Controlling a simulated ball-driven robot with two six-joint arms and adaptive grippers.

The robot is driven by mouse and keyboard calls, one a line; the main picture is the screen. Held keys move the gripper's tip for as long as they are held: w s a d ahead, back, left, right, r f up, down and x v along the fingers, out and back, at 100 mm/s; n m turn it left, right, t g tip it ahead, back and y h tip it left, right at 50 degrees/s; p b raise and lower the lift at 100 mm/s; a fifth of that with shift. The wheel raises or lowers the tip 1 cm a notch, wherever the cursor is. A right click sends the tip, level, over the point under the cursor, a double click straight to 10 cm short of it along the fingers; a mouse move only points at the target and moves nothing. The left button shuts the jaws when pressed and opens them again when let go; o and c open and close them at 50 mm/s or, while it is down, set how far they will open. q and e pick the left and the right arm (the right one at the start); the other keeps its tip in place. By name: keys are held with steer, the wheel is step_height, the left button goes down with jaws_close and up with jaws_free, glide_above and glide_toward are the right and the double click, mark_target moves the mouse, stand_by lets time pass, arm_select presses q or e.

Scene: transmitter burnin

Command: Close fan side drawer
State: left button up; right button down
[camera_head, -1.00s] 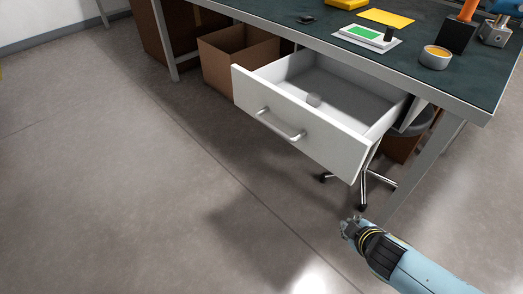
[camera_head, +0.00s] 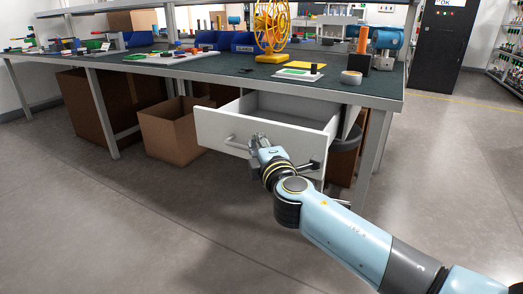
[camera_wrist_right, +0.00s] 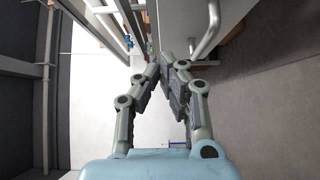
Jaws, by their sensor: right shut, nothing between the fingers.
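The white drawer (camera_head: 212,127) under the workbench is pulled out, with its front standing off the bench edge. Its inside shows above the front panel. A metal bar handle (camera_head: 232,146) sits on the front; the handle also shows in the right wrist view (camera_wrist_right: 207,30). The yellow fan (camera_head: 271,28) stands on the bench above and behind the drawer. My left gripper is not in view.
The dark green bench top (camera_head: 205,68) holds blue bins, tools, a small bowl (camera_head: 351,77) and a white device (camera_head: 297,73). A brown cardboard box (camera_head: 170,132) stands on the floor left of the drawer. A stool seat (camera_head: 346,140) is right of the drawer. The floor in front is clear.

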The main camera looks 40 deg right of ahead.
mark_target(256, 122)
steer(key=w+d, duration=0.4)
steer(key=w, duration=0.1)
steer(key=shift+w+d+f, duration=0.1)
steer(key=shift+w+d, duration=0.2)
steer(key=shift+w, duration=0.05)
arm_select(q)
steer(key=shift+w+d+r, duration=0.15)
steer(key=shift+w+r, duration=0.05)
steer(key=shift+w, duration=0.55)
arm_select(e)
steer(key=shift+w+d, duration=0.25)
steer(key=shift+d, duration=0.25)
arm_select(q)
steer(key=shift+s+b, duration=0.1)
steer(key=shift+b, duration=0.2)
